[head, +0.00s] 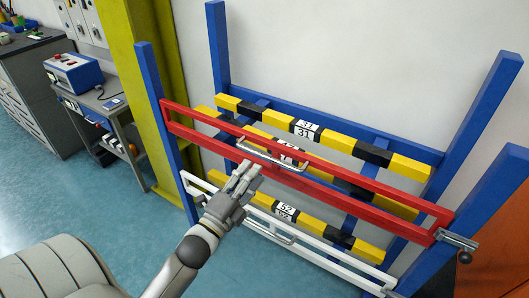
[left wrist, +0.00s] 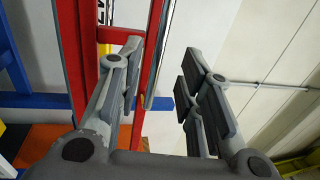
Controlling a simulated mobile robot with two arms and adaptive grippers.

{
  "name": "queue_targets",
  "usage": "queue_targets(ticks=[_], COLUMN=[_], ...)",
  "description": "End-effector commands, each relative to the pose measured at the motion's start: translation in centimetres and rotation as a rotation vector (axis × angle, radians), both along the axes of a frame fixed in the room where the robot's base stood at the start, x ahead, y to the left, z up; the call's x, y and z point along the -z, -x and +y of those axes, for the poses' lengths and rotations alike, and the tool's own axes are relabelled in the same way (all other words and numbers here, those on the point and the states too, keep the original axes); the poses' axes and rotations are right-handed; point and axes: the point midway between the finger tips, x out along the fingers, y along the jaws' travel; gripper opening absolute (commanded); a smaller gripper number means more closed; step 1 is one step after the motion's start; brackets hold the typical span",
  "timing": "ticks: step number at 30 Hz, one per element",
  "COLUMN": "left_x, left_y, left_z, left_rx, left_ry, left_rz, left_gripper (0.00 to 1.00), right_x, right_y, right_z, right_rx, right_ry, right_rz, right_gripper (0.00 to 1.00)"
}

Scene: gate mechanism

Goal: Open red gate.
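The red gate (head: 350,180) is a long horizontal frame of red bars across a blue rack, and it looks closed. Its metal handle (head: 270,158) is a grey bar near the middle of the gate. My left gripper (head: 245,176) is just in front of the gate, close to the handle's left end. In the left wrist view my left gripper (left wrist: 160,85) is open. The metal handle bar (left wrist: 161,55) shows between its spread fingers, with a red gate bar (left wrist: 82,50) beside it. Contact cannot be told. My right gripper is not in view.
A white gate (head: 320,258) sits lower on the rack. Yellow-black numbered bars (head: 345,143) lie behind the red gate. A metal latch (head: 456,240) is at the gate's right end. A blue post (head: 490,205) stands at right, a workbench (head: 105,110) at left.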

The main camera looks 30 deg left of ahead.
Motion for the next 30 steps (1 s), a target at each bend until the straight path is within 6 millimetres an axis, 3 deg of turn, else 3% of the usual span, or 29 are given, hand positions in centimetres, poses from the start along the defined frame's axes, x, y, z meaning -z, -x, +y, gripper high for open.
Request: queue_targets(ticks=[6,12,26,30], left_x=[-1.1,-1.3,-1.3,-1.3], left_y=[-3.9,-6.3,-7.2,-7.2], left_z=[0.0,0.0,0.0,0.0], left_rx=[-0.001,-0.001,-0.001,-0.001], left_ry=[0.002,0.001,0.002,0.002], left_rz=[0.0,0.002,0.002,0.002], left_gripper=[0.34,0.34,0.34,0.16], right_x=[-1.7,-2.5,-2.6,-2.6], right_y=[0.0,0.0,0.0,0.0], right_z=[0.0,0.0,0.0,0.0], right_rx=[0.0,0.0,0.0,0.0], right_ry=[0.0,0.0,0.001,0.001], right_rz=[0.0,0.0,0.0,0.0], right_gripper=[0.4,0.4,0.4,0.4])
